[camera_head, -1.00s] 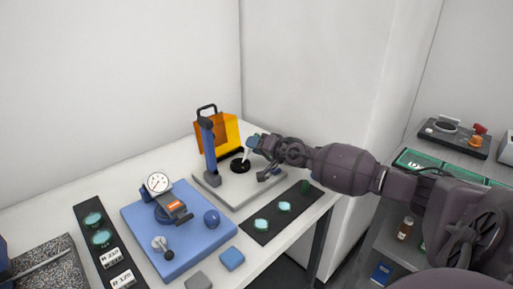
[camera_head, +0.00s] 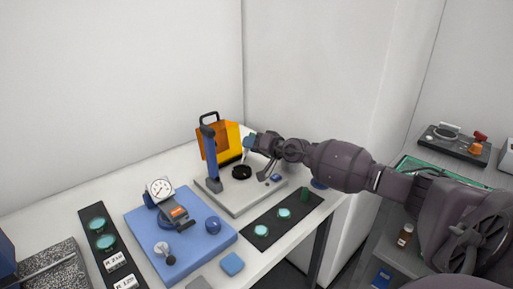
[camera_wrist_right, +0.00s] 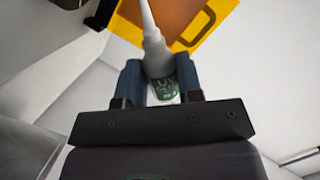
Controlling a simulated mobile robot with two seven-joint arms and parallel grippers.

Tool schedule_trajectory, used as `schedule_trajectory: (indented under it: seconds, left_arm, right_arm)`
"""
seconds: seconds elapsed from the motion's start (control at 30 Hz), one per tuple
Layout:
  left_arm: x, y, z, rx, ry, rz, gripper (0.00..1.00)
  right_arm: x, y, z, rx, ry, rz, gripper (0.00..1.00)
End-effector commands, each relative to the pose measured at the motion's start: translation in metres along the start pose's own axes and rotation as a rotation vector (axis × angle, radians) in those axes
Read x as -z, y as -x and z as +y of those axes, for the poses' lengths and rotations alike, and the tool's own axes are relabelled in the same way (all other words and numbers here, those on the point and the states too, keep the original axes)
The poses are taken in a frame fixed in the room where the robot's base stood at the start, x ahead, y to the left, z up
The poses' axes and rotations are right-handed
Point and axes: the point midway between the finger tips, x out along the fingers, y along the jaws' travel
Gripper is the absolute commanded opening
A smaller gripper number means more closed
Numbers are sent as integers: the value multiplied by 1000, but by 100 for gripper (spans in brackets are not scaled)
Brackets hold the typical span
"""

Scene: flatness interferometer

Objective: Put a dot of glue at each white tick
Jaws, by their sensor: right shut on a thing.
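My right gripper (camera_head: 249,142) is shut on a glue bottle. In the right wrist view the bottle (camera_wrist_right: 158,58) has a grey-white tapered nozzle and a green lower part marked "UV", held between the two fingers (camera_wrist_right: 160,85). In the head view the nozzle (camera_head: 244,156) points down just above a black round part (camera_head: 242,172). That part sits on a light grey base plate (camera_head: 237,206). I cannot make out white ticks on the black part, nor any glue dot. My left gripper is not in view.
An orange shield (camera_head: 230,137) and blue post (camera_head: 211,160) stand close behind and left of the black part. A dark strip (camera_head: 272,221) with green discs lies in front. A blue plate (camera_head: 190,250) with a dial gauge (camera_head: 160,190) is at left.

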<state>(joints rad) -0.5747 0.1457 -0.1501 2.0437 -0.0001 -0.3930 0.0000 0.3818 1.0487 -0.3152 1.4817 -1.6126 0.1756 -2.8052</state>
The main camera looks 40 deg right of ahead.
Motion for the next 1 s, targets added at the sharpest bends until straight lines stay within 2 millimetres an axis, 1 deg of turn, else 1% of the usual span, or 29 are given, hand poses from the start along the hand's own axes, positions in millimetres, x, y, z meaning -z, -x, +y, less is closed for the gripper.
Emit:
schedule_trajectory:
  seconds: [0.03,0.13,0.3,0.4,0.53,0.67,1.0]
  left_arm:
    - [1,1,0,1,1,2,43]
    - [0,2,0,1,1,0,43]
    - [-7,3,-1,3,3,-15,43]
    - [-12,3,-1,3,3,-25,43]
    - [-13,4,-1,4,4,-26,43]
    - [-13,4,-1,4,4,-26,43]
    - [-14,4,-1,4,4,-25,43]
  right_arm:
    - [5,-4,-9,-3,60,-19,10]
    - [11,-9,-18,-29,190,-63,10]
    - [20,-15,-27,-84,369,-121,10]
    - [25,-17,-29,-110,435,-140,10]
    - [27,-18,-29,-129,474,-153,10]
    - [25,-19,-27,-132,480,-156,10]
    - [10,-23,-12,-132,475,-155,10]
